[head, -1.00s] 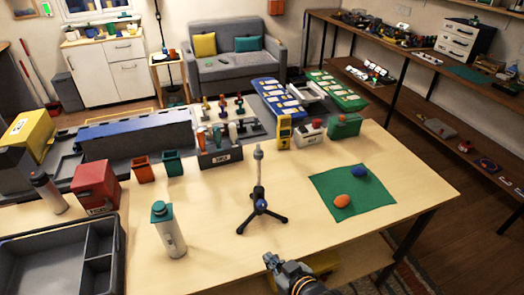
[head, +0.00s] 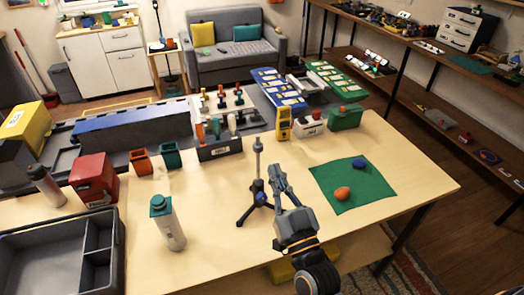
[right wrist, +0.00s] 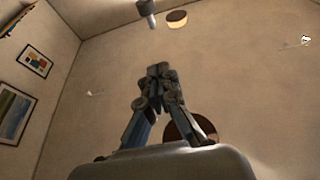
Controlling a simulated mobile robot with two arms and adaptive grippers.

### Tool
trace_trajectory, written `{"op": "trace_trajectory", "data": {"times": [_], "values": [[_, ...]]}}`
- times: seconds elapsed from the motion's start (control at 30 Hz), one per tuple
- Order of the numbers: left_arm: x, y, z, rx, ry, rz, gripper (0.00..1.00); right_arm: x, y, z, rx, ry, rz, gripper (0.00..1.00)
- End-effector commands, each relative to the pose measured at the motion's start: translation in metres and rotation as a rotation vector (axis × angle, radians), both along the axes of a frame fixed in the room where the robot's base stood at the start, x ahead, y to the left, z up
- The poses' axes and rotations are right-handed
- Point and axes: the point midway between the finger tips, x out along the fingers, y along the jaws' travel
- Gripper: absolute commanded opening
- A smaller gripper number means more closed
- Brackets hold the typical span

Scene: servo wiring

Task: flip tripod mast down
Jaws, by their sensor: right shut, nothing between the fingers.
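The small black tripod (head: 257,196) stands on the wooden table with its legs spread. Its grey mast (head: 258,158) points straight up. My right gripper (head: 276,166) is just right of the mast in the head view, its fingers pointing up and away. It is shut and empty. Whether it touches the mast is unclear. In the right wrist view the closed fingertips (right wrist: 158,72) show in the middle, and a grey rod end (right wrist: 147,9), probably the mast, hangs at the top edge. My left gripper is not in view.
A green mat (head: 345,190) with an orange and a blue object lies to the right. A white bottle (head: 168,224) with a teal cap stands to the left, near a dark tray (head: 52,258). A grey holder of tools (head: 219,149) stands behind. The table around the tripod is clear.

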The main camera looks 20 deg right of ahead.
Motion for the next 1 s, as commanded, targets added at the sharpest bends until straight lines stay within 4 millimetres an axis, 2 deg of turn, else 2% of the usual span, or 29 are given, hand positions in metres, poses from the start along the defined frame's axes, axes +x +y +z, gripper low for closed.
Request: {"op": "trace_trajectory", "data": {"times": [0.17,0.6,0.63,0.7,0.87,1.0], "values": [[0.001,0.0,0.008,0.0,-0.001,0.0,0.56,0.014,0.0,0.008,0.0,-0.002,0.0,0.0],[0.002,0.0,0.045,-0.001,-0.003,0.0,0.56,0.098,0.003,0.039,-0.001,0.0,0.0,0.0],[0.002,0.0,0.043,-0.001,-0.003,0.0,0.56,0.096,0.004,0.026,-0.004,0.009,0.002,0.0],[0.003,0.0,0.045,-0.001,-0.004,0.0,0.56,0.095,0.003,0.013,-0.004,0.008,0.002,0.0],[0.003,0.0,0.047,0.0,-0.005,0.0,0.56,0.095,0.003,-0.002,-0.003,0.004,0.002,0.0],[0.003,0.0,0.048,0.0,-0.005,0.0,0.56,0.094,0.003,-0.007,-0.001,0.002,0.002,0.0]]}}
